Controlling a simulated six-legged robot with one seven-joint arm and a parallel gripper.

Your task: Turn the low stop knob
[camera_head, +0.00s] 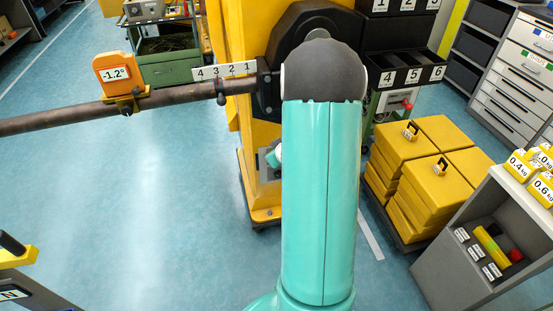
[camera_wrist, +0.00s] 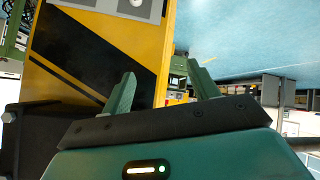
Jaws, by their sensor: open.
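In the wrist view my gripper (camera_wrist: 160,70) is open, with its two green fingers spread apart and nothing between them. Beyond it is a yellow gate post (camera_wrist: 150,58) with black diagonal stripes. A grey plate (camera_wrist: 115,6) with a small round fitting is on the post at the top edge, apart from the fingers. I cannot tell whether this fitting is the low stop knob. In the head view my arm covers much of the post (camera_head: 262,190), and a grey plate (camera_head: 268,172) low on it is partly hidden.
Yellow blocks (camera_head: 430,165) and a grey weight shelf (camera_head: 450,270) stand at right. The blue floor (camera_head: 150,210) at left is mostly clear.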

